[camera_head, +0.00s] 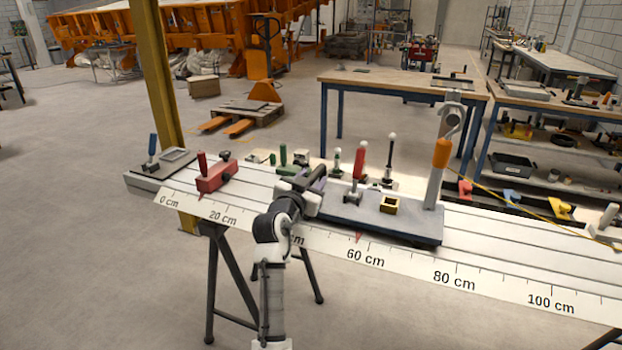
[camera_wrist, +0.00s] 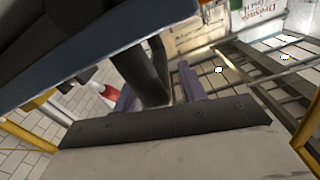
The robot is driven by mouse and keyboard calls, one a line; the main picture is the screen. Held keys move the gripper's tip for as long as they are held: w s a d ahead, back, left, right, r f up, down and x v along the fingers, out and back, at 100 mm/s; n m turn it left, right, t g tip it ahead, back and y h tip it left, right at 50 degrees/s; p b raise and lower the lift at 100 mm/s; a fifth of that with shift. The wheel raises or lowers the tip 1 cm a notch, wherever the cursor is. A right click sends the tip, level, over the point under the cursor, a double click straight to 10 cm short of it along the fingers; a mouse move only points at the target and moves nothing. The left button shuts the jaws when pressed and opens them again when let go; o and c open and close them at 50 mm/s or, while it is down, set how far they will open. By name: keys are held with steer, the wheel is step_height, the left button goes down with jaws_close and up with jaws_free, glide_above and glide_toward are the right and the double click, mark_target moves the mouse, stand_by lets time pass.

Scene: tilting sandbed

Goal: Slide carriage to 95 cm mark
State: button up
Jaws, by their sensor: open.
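The carriage (camera_head: 400,226) is a grey plate on the long rail bed (camera_head: 500,235). My gripper (camera_head: 312,187) is at the carriage's left end. In the wrist view my gripper (camera_wrist: 158,92) is open, with a dark bar (camera_wrist: 150,70) between its fingers; contact cannot be told.
A red stop block (camera_head: 214,179) stands on the bed near 20 cm. Several knobbed levers, one red (camera_head: 360,160), stand behind the carriage. A workbench (camera_head: 400,82) stands farther back.

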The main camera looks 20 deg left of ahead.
steer(key=shift+c, duration=0.3)
jaws_close()
steer(key=shift+d, duration=0.1)
